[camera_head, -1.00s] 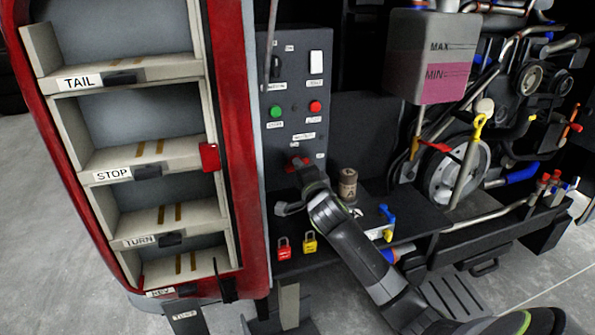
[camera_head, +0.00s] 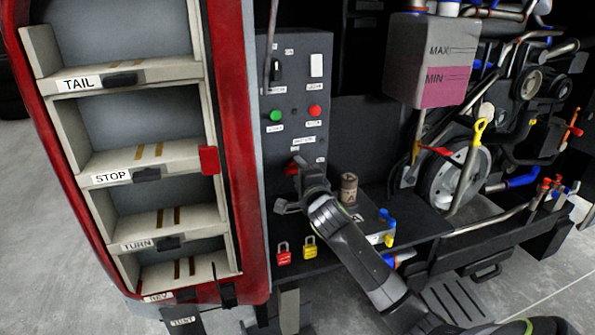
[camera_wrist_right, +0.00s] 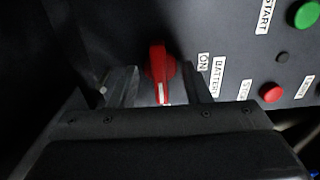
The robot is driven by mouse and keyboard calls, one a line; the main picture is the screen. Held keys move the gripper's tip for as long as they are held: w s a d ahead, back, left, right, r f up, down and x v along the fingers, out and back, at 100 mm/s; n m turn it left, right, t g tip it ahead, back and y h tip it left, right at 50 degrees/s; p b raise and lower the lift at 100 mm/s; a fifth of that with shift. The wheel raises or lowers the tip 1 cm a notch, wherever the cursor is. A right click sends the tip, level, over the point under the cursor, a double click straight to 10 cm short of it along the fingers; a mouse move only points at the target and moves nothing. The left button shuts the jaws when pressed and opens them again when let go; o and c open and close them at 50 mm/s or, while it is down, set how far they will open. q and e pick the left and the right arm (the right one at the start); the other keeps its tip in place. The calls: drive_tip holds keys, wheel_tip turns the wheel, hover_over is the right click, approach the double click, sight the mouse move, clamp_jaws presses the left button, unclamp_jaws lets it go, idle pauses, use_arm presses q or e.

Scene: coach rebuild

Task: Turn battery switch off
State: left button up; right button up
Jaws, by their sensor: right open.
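The battery switch is a red rotary handle (camera_head: 296,165) low on the dark control panel (camera_head: 325,92). In the right wrist view the red handle (camera_wrist_right: 161,76) shows a white mark at its end, with the labels ON and BATTERY (camera_wrist_right: 217,77) to its right. My right gripper (camera_head: 300,182) is at the switch. In the wrist view its two fingers (camera_wrist_right: 162,88) stand apart, one on each side of the handle; I cannot tell whether they touch it. My left gripper is not in view.
Green (camera_head: 277,115) and red (camera_head: 315,110) buttons and a white rocker (camera_head: 316,64) sit above the switch. Red (camera_head: 284,254) and yellow (camera_head: 309,246) padlocks are below it. A brown can (camera_head: 348,188) stands on the shelf right of my gripper. The red-framed rack (camera_head: 232,150) is close on the left.

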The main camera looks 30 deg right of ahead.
drive_tip(key=p+v, duration=0.2)
drive_tip(key=v, duration=0.7)
drive_tip(key=shift+p, duration=0.35)
drive_tip(key=shift+a, duration=0.1)
drive_tip(key=v, duration=1.7)
drive_tip(key=shift+s, duration=0.15)
drive_tip(key=shift+a, duration=0.1)
